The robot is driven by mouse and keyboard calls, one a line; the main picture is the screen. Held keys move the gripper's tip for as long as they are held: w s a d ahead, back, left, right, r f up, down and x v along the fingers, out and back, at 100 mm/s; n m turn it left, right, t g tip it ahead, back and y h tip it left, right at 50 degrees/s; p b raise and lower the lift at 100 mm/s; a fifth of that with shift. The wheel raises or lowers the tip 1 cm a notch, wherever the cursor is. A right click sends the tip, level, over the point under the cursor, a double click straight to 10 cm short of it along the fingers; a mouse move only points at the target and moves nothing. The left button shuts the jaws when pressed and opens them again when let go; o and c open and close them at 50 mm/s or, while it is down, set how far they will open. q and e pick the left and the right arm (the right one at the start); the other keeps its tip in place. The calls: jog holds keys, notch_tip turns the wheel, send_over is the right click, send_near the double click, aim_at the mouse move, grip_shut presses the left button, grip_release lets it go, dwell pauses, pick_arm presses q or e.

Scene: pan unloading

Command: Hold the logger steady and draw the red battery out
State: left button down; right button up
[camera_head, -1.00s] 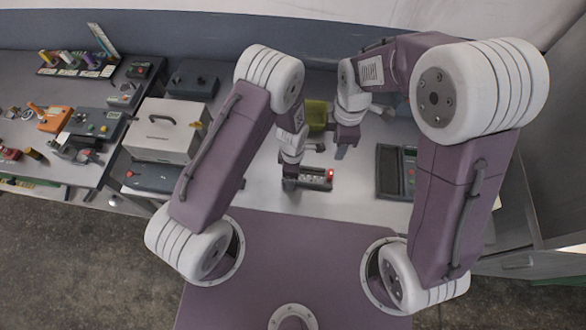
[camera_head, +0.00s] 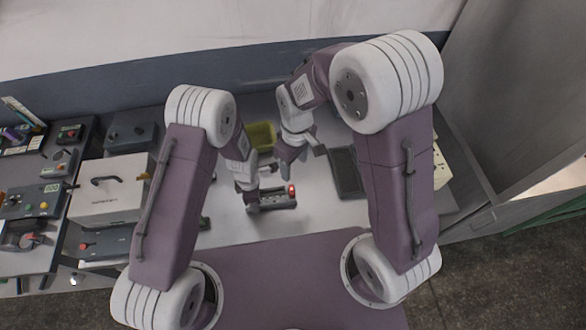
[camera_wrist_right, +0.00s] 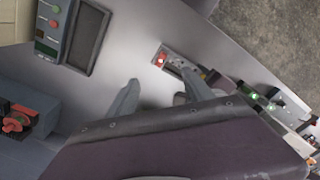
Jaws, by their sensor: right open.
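The logger (camera_head: 272,200) is a small grey block on the table in front of me, with a red part, likely the battery, (camera_head: 292,191) at its right end. My left gripper (camera_head: 252,205) is at the logger's left end; whether its fingers are closed on it is too small to tell. My right gripper (camera_head: 302,158) is open and empty, above and behind the logger's right end. In the right wrist view, its two fingers (camera_wrist_right: 160,80) are spread apart, with the logger's red end (camera_wrist_right: 160,60) showing beyond the gap. The logger's left end is partly hidden by my left gripper.
A yellow-green bin (camera_head: 262,135) stands behind the logger. A dark flat device (camera_head: 347,172) lies to its right, partly behind my right arm. A white case with a handle (camera_head: 108,190) stands on the left. The table just around the logger is clear.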

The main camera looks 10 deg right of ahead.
aim_at(291, 188)
jog(key=f+m, duration=0.5)
jog(key=m, duration=0.4)
jog(key=f+m, duration=0.5)
jog(key=m, duration=0.3)
jog(key=f+m+y, duration=0.1)
jog(key=f+m, duration=0.3)
jog(key=m, duration=0.5)
jog(key=shift+w+a+f+m, duration=0.1)
jog(key=shift+a+f+m, duration=0.2)
jog(key=shift+a+f, duration=0.1)
grip_shut()
